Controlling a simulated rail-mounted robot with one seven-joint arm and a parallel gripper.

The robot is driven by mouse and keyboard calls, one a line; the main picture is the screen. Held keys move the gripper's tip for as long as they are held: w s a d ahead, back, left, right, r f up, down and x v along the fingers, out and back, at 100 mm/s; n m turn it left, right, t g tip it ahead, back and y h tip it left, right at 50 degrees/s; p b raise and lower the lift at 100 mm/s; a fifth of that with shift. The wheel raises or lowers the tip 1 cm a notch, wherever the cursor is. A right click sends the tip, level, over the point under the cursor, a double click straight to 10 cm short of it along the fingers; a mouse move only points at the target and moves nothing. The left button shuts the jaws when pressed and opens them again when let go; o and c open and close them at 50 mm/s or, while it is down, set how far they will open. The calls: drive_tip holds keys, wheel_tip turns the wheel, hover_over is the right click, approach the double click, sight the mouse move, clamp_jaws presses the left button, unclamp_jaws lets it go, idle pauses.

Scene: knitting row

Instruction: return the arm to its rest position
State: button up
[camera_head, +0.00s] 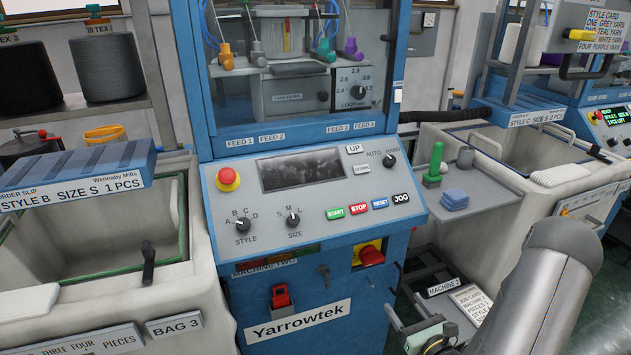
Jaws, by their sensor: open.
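My arm (548,285) enters from the lower right as a thick grey link. My gripper (397,328) shows at the bottom edge, right of the machine's blue lower front, with its jaws apart and nothing seen between them. Part of it is cut off by the frame edge. It appears clear of the control panel (320,185), though its exact gap to the machine front cannot be told.
The panel carries a red stop button (228,179), dials and coloured buttons. A red-and-yellow switch (370,254) and red latch (281,296) stick out below. Grey bins stand left (100,290) and right (560,178).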

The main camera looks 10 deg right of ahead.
drive_tip(key=a+r+n+g+y+p, duration=0.1)
drive_tip(key=a+r+n+g+y, duration=0.2)
drive_tip(key=a+r+n+y, duration=0.3)
drive_tip(key=a+r+n+g+y+p, duration=0.15)
drive_tip(key=a+r+n+y, duration=0.25)
drive_tip(key=a, duration=0.4)
drive_tip(key=s+a+r+n+g+y, duration=0.2)
drive_tip(key=s+a+r+n+g, duration=0.2)
drive_tip(key=s+a+n+g, duration=0.45)
drive_tip(key=s+a+r+n+g+h+p, duration=0.3)
drive_tip(key=s+n+g+h, duration=0.45)
drive_tip(key=n, duration=0.25)
drive_tip(key=s+d+r+n+t+h+p, duration=0.1)
drive_tip(key=d+r+n+t+h, duration=0.2)
drive_tip(key=d+r+n+h, duration=0.2)
drive_tip(key=shift+s+n+h, duration=0.15)
drive_tip(key=shift+n+h, duration=0.5)
drive_tip(key=shift+h, duration=0.1)
